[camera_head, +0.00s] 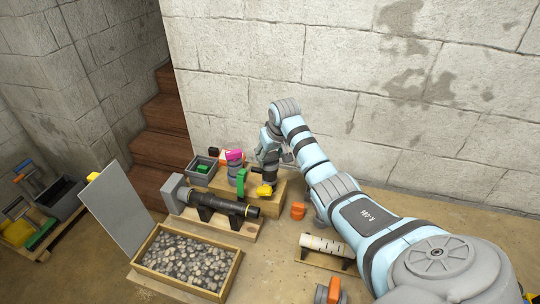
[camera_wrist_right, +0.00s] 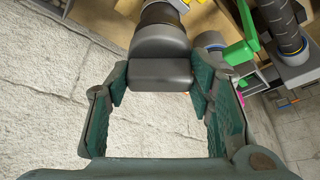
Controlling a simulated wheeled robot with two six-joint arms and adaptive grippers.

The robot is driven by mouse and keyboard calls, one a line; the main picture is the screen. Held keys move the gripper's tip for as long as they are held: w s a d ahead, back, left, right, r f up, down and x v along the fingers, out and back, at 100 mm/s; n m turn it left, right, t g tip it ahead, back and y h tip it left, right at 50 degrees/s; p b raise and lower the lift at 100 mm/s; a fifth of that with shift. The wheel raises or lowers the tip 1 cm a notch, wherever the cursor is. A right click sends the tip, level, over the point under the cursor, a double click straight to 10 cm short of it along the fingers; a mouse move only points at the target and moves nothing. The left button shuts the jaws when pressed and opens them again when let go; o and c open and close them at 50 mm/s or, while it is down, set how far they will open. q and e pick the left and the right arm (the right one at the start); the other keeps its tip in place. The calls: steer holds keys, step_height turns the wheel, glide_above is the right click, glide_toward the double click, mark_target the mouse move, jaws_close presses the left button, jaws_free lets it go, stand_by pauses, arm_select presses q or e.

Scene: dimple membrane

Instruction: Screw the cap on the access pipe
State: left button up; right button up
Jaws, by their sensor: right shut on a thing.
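My right gripper (camera_wrist_right: 160,88) is shut on the bar-shaped grip of a dark grey cap (camera_wrist_right: 158,45); one green-padded finger is on each side of the bar. In the head view this gripper (camera_head: 270,157) points down over the wooden stand at the back. A dark pipe (camera_wrist_right: 162,12) with a yellow band shows just beyond the cap in the right wrist view. I take it for the access pipe. The cap hides its mouth, so I cannot tell whether the cap is seated or threaded. My left gripper is not in view.
A green handle (camera_head: 241,182) and a pink-topped fitting (camera_head: 235,157) stand left of the gripper. A black pipe (camera_head: 222,203) lies on cradles in front. A wooden tray of stones (camera_head: 150,268) is nearer. The stone wall (camera_head: 240,90) is close behind.

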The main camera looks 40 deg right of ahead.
mark_target(267, 166)
steer(key=o, duration=0.3)
steer(key=shift+w, duration=0.1)
steer(key=shift+f, duration=0.1)
steer(key=c, duration=0.4)
steer(key=shift+w+a+m+h, duration=0.15)
steer(key=shift+m+h, duration=0.15)
steer(key=shift+m, duration=0.7)
steer(key=shift+c, duration=0.3)
steer(key=m, duration=0.2)
steer(key=m+g+h, duration=0.1)
steer(key=m, duration=0.2)
steer(key=shift+h, duration=0.3)
steer(key=o, duration=1.2)
steer(key=shift+f, duration=0.1)
steer(key=shift+o, duration=0.8)
steer(key=shift+w+d+f+g, duration=0.15)
steer(key=shift+w+d+g, duration=0.05)
steer(key=shift+d+g, duration=0.1)
steer(key=shift+a, duration=0.1)
steer(key=v, duration=0.7)
steer(key=shift+a+r, duration=0.1)
steer(key=shift+r, duration=0.1)
